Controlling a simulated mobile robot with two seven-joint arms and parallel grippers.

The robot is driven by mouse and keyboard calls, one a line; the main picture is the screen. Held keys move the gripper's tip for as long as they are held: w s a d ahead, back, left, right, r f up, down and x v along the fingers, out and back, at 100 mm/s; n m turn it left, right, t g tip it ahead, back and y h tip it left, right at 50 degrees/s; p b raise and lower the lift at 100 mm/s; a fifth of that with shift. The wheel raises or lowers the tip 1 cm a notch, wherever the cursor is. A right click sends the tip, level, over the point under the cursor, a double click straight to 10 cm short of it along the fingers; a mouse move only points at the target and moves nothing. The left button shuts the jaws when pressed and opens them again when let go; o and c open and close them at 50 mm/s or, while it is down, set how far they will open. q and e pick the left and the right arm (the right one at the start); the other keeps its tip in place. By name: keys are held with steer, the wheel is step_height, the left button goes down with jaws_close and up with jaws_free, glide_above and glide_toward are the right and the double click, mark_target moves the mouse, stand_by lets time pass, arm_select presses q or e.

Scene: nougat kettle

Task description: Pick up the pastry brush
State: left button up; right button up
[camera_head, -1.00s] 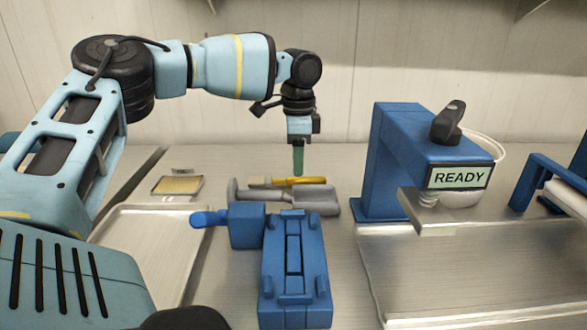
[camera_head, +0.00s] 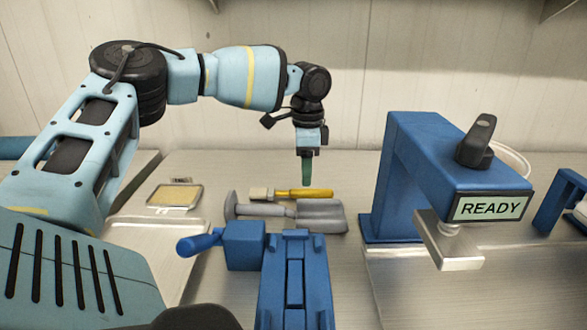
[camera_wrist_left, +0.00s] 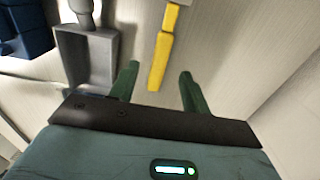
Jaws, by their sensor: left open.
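The pastry brush (camera_head: 290,194) lies flat on the metal table, its yellow handle pointing right and its pale bristle head left. My left gripper (camera_head: 307,172) points down above the handle in the head view. In the left wrist view the yellow handle of the brush (camera_wrist_left: 161,62) shows between the open green fingers of my left gripper (camera_wrist_left: 159,85), touching neither. My right gripper is not in view.
A grey scoop (camera_head: 318,216) lies just in front of the brush; it shows left in the wrist view (camera_wrist_left: 90,50). A blue clamp fixture (camera_head: 245,246) stands nearer. A blue press (camera_head: 397,190) reading READY stands right. A small tray (camera_head: 174,208) lies left.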

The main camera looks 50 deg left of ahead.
mark_target(305, 190)
arm_select(q)
steer(key=shift+a+f, duration=0.1)
steer(key=shift+f, duration=2.45)
steer(key=shift+s, duration=0.1)
jaws_close()
step_height(305, 190, up, 10)
